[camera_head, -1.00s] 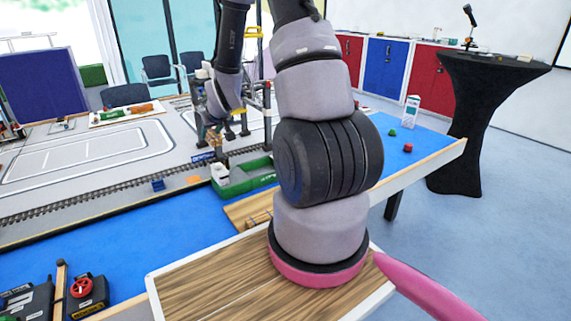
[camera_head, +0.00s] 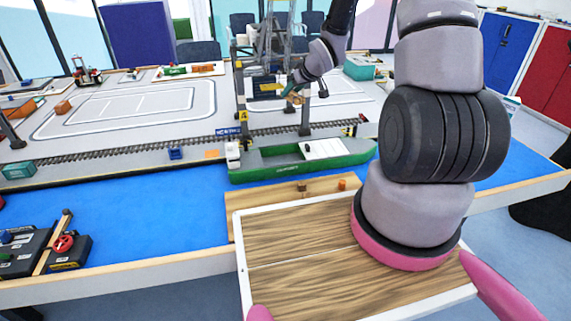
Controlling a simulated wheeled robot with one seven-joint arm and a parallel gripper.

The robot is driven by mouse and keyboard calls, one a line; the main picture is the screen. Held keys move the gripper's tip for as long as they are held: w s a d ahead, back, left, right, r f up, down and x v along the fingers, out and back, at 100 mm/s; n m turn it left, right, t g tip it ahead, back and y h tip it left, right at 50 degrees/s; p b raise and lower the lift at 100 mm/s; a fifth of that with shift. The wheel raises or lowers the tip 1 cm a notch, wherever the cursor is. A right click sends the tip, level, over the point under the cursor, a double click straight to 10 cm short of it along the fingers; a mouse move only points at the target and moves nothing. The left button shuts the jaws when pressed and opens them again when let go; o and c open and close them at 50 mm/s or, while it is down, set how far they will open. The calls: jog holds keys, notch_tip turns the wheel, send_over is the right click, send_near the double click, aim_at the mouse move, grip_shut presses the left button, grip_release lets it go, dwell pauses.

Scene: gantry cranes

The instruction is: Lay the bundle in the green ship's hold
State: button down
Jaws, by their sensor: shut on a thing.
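The green ship (camera_head: 345,160) lies on the blue water surface along the quay. It has a white cabin at its left end. A white panel shows on its right half, and the middle is a darker open stretch, seen at a low angle. My gripper (camera_head: 291,90) is above and behind the ship, over the quay and close to the crane frame. It is shut on a small tan-brown thing (camera_head: 295,98), which seems to be the bundle. The bundle is small and partly hidden by the fingers, and it is held clear of the ship.
A gantry crane with dark legs (camera_head: 305,115) stands behind the ship, close around my gripper. A rail track (camera_head: 100,154) runs along the quay. A small blue block (camera_head: 176,153) and an orange patch (camera_head: 211,154) lie left of the ship. A wooden strip (camera_head: 320,189) lies in front.

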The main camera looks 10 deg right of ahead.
jog(key=w+a+f+n+g+y, duration=0.1)
jog(key=a+f+n+y, duration=0.1)
jog(key=a+n+y, duration=0.15)
jog(key=n+g+y, duration=0.3)
jog(key=n+g, duration=0.4)
jog(key=n, duration=0.3)
send_over(282, 156)
jog(key=s+a, duration=0.1)
jog(key=s, duration=0.4)
notch_tip(282, 156, down, 10)
jog(key=shift+n+h, duration=0.25)
notch_tip(282, 156, down, 10)
jog(key=shift+f, duration=0.1)
jog(key=shift+c, duration=1.9)
grip_release()
jog(key=shift+f, duration=0.1)
jog(key=v, duration=1.2)
jog(key=shift+w, duration=0.25)
